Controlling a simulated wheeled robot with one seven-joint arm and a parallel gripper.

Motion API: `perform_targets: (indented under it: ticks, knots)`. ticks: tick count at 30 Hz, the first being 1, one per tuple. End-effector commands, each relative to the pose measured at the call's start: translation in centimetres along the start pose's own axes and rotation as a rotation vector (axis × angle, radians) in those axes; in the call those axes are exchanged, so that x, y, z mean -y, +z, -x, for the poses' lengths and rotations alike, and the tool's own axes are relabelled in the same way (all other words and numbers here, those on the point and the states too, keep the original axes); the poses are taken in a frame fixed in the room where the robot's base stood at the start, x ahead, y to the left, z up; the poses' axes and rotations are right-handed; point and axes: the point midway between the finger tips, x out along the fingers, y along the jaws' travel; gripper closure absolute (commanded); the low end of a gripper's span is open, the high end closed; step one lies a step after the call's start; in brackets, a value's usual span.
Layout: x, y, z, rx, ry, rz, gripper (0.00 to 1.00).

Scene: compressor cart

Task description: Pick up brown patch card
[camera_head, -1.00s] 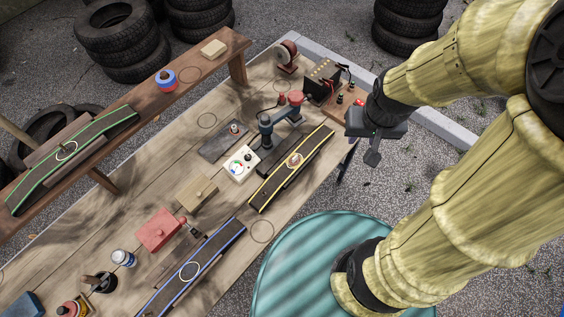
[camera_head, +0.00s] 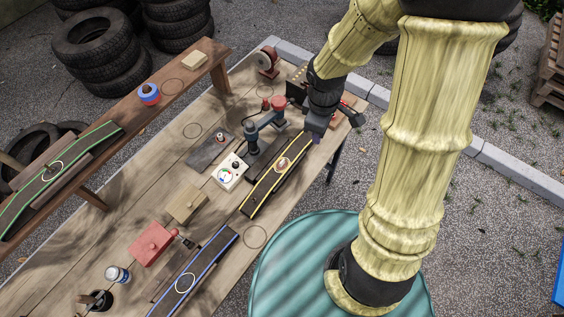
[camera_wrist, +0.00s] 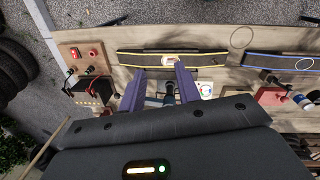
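A small tan-brown piece, which I take to be the brown patch card (camera_head: 283,164), lies inside a ring mark on the yellow-edged dark strip (camera_head: 259,192) on the workbench. In the wrist view the card (camera_wrist: 170,60) appears between and just beyond my fingertips, on the yellow-edged strip (camera_wrist: 135,60). My gripper (camera_wrist: 160,70) is open, its two purple fingers apart with nothing held. In the head view my gripper (camera_head: 315,137) is above the far right end of the strip; its exact height is unclear.
A grey clamp-like tool (camera_head: 256,130), a white meter (camera_head: 230,172) and a wooden block (camera_head: 188,203) sit left of the strip. A red box (camera_head: 151,243) and a blue-edged strip (camera_head: 207,265) are nearer. A teal drum (camera_head: 290,270) stands by the bench.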

Motion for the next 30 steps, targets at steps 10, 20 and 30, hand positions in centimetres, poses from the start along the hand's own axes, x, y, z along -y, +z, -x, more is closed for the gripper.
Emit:
perform_targets:
  ticks: [10,20,30]
  knots:
    - [-1.0,-8.6,-7.1,-0.038,-0.075,1.071,0.67]
    - [-1.0,-11.3,-9.0,-0.078,-0.061,1.378,0.67]
    - [-0.9,-11.3,-9.9,-0.077,-0.063,1.373,0.67]
